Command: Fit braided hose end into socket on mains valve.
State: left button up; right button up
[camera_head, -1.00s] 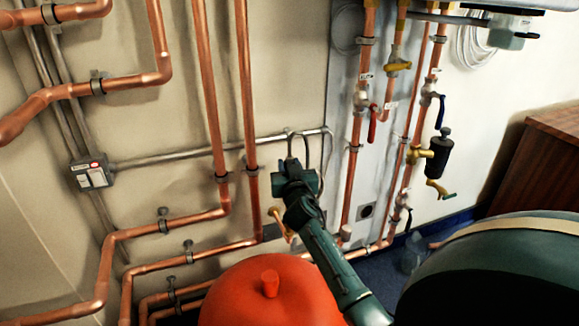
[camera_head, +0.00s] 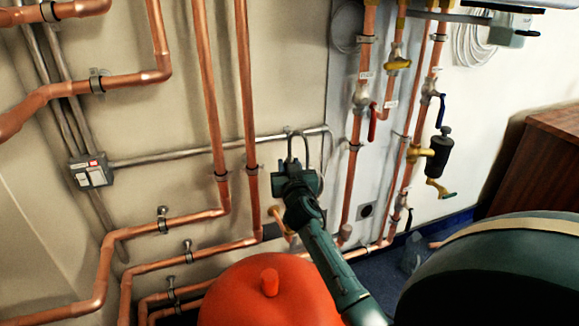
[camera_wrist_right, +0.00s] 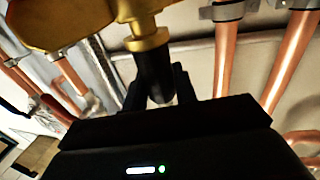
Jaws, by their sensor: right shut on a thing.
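My right gripper (camera_head: 297,150) is in front of the wall, left of the pale pipe board. In the right wrist view its dark fingers (camera_wrist_right: 157,88) are shut on a black cylindrical piece, which looks like the hose end (camera_wrist_right: 154,70). The piece lines up with a brass collar (camera_wrist_right: 148,36) on a larger brass body, probably the mains valve (camera_wrist_right: 75,22). They appear to meet or overlap; how deep the piece sits cannot be told. In the head view a thin grey loop, possibly the braided hose (camera_head: 328,148), shows beside the gripper. My left gripper is not in view.
Copper pipes (camera_head: 247,90) run down the wall around the gripper. A red lever (camera_head: 372,123) and a black cylinder with brass fittings (camera_head: 439,157) are to the right. A grey switch box (camera_head: 91,171) is at left. A red rounded thing (camera_head: 255,295) fills the lower middle.

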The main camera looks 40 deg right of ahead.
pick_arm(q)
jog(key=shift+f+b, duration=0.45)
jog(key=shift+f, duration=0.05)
pick_arm(e)
jog(key=shift+f, duration=0.55)
jog(key=o, duration=1.1)
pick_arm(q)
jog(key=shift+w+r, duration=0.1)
